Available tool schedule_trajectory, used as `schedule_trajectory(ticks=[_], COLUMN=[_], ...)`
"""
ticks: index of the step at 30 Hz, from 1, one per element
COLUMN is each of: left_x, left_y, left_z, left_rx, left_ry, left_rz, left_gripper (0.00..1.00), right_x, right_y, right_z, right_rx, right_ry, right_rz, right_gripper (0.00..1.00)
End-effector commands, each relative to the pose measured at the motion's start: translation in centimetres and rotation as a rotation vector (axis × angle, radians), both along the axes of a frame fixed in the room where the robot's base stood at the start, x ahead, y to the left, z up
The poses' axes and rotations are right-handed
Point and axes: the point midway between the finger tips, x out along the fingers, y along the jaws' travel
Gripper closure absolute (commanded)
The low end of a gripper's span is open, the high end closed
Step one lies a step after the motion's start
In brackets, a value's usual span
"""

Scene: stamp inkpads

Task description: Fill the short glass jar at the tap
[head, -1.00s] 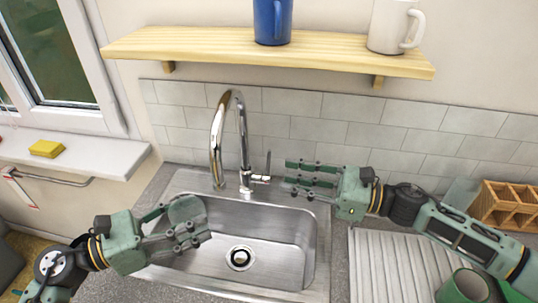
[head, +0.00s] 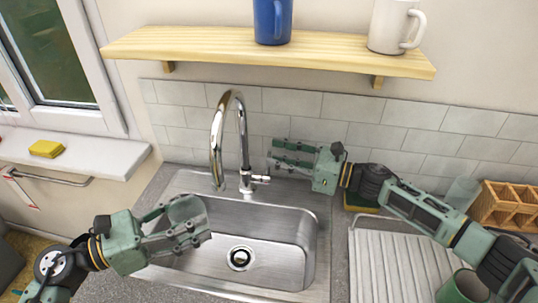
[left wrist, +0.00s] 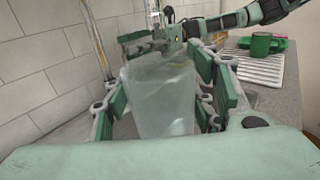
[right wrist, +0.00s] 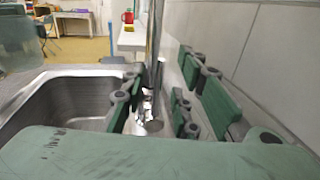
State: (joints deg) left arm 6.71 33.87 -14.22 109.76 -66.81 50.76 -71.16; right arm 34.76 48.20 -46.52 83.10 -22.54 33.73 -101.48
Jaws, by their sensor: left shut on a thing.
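The short glass jar (head: 187,209) is clear and sits in my left gripper (head: 190,236), over the left part of the sink (head: 285,238). In the left wrist view the jar (left wrist: 163,95) stands between the fingers, roughly upright; I see no water in it. The chrome tap (head: 217,140) arches at the back of the sink, with no stream visible. The jar is in front and left of the spout. In the right wrist view the tap's column (right wrist: 154,45) shows between the fingers.
A ribbed drainboard (head: 385,262) lies right of the sink with a green mug (head: 462,288). A glass (head: 462,192) and wooden rack (head: 510,204) stand behind it. A shelf (head: 300,52) with a blue mug (head: 272,20) and white mug (head: 390,25) hangs above.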

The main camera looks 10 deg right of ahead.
Motion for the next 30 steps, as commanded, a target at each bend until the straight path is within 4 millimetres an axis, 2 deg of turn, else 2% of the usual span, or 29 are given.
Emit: schedule_trajectory(ticks=[6, 17, 27, 30], left_x=[0.0, 0.0, 0.0, 0.0], left_y=[0.0, 0.0, 0.0, 0.0], left_z=[0.1, 0.1, 0.1, 0.1], left_rx=[-0.001, -0.001, -0.001, -0.001], left_ry=[-0.001, -0.001, -0.001, -0.001], left_rz=[0.0, 0.0, 0.0, 0.0], left_gripper=[0.85, 0.85, 0.85, 0.85], right_x=[1.5, 1.7, 1.7, 1.7], right_y=[2.1, 2.6, 2.5, 2.5], right_z=[0.1, 0.0, 0.0, 0.0], right_rx=[0.0, -0.001, 0.0, 0.0], right_ry=[-0.001, 0.0, 0.0, 0.0], right_rz=[-0.001, 0.0, -0.001, -0.001], right_gripper=[0.72, 0.72, 1.0, 1.0])
